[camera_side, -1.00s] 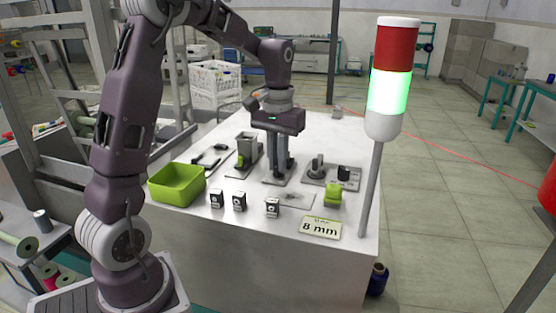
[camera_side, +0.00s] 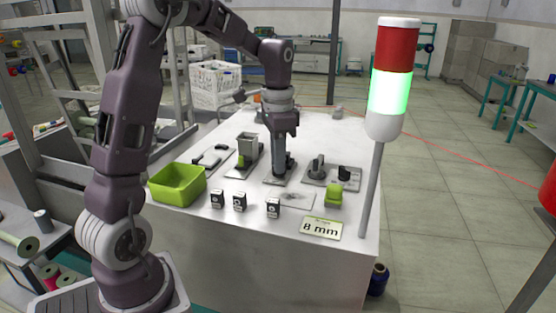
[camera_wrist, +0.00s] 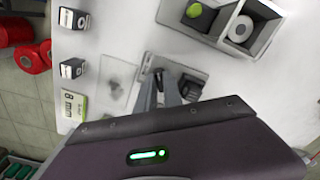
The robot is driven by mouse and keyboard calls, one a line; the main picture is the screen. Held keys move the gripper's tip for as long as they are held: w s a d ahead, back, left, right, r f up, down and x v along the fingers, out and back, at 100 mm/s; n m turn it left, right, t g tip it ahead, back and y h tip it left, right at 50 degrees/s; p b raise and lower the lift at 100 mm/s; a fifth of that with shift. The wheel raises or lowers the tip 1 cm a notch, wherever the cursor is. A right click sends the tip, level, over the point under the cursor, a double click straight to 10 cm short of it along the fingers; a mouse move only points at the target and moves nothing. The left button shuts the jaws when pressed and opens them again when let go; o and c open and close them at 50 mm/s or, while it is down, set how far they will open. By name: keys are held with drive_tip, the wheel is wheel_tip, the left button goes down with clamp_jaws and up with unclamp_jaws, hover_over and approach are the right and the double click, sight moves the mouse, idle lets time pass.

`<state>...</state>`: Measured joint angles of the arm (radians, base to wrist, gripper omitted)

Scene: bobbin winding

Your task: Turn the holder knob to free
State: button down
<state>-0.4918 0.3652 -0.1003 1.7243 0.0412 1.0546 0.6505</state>
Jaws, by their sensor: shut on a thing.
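My gripper (camera_side: 279,172) points straight down onto a small grey base plate (camera_side: 270,182) at the middle of the white table. Its jaws are shut on the holder knob, which the fingers hide in the side view. In the wrist view my gripper's fingers (camera_wrist: 162,92) reach down at the plate (camera_wrist: 203,74), beside a dark part (camera_wrist: 190,88). I cannot tell from these views which way the knob points.
A plate with a grey post and black knob (camera_side: 345,173) is to the right. A green bin (camera_side: 177,183), several small black-and-white blocks, a green block (camera_side: 333,195) and an "8 mm" sign (camera_side: 320,229) are nearer. The signal lamp (camera_side: 390,92) shows green.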

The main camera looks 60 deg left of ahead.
drive_tip(key=shift+m, duration=0.5)
drive_tip(key=c, duration=1.5)
unclamp_jaws()
wheel_tip(320, 180, up, 7)
drive_tip(key=shift+r, duration=0.1)
